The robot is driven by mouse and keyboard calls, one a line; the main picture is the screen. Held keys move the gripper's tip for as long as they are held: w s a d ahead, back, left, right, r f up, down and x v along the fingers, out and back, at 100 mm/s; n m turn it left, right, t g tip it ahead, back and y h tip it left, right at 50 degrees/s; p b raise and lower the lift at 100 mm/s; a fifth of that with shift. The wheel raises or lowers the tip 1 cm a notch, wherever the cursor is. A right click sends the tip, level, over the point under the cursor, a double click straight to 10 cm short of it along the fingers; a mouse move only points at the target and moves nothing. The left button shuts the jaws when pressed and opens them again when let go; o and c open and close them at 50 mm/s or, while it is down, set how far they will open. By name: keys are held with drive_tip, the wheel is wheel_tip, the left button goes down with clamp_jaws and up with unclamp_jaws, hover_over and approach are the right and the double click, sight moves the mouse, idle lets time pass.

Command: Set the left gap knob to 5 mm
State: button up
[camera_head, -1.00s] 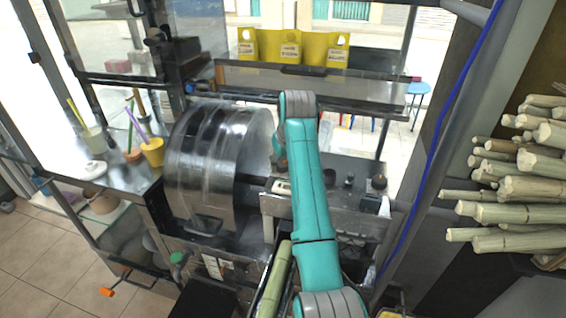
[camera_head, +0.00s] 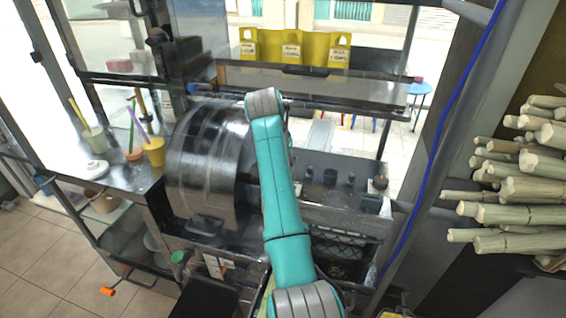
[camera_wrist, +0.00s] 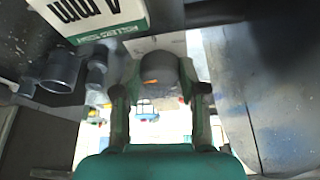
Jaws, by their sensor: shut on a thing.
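My gripper (camera_wrist: 160,84) has its two fingers on either side of a dark, rounded knob (camera_wrist: 159,68) in the wrist view. I take this to be the left gap knob, at the end of a row with two other dark knobs (camera_wrist: 60,70) (camera_wrist: 97,70). Its pointer and setting cannot be read. In the head view my arm hides the gripper and the held knob.
The metal drum (camera_head: 205,165) of the press stands left of my arm. Dark knobs or posts (camera_head: 330,178) (camera_head: 350,180) stand right of it. Cups (camera_head: 153,152) are on the left counter. Sugarcane stalks (camera_head: 520,185) are stacked at right. Yellow signs (camera_head: 291,48) stand behind.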

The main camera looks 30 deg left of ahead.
drive_tip(key=m+h, duration=0.1)
drive_tip(key=m, duration=0.2)
drive_tip(key=m+h, duration=0.1)
drive_tip(key=m, duration=0.2)
drive_tip(key=shift+a+m+g, duration=0.2)
drive_tip(key=shift+m+g, duration=0.1)
drive_tip(key=shift+h, duration=0.3)
drive_tip(key=o, duration=1.1)
drive_tip(key=shift+o, duration=0.2)
drive_tip(key=v, duration=1.2)
drive_tip(key=shift+f, duration=0.1)
